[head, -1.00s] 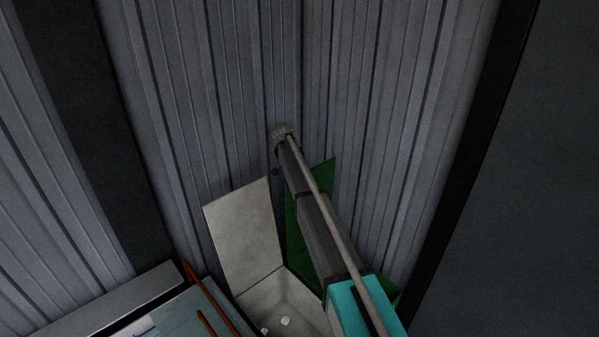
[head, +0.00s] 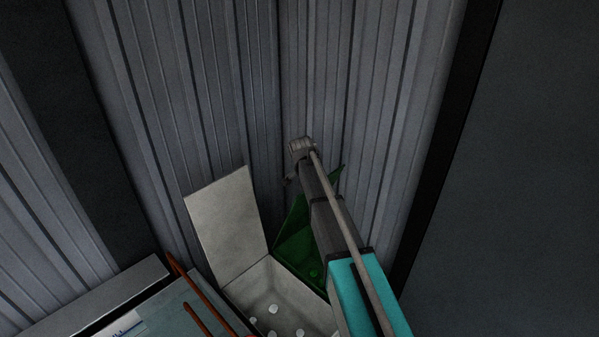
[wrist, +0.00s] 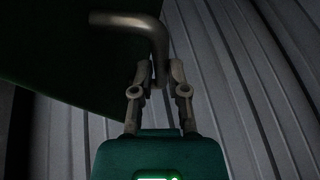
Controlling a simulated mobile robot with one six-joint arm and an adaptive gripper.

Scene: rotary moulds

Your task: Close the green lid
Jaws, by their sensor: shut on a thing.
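The green lid (head: 297,222) shows behind my arm in the head view, raised at an angle to the right of a white open lid. Its dark underside or face (wrist: 60,50) fills the upper left of the wrist view. A bent metal handle (wrist: 150,30) sticks out from the lid. My gripper (wrist: 160,76) is shut on the lower end of this handle.
A white box with its lid (head: 228,218) standing open is just left of the green one. Orange bars (head: 205,292) and a pale panel are at lower left. Ribbed metal walls (head: 190,90) stand close behind and to the right.

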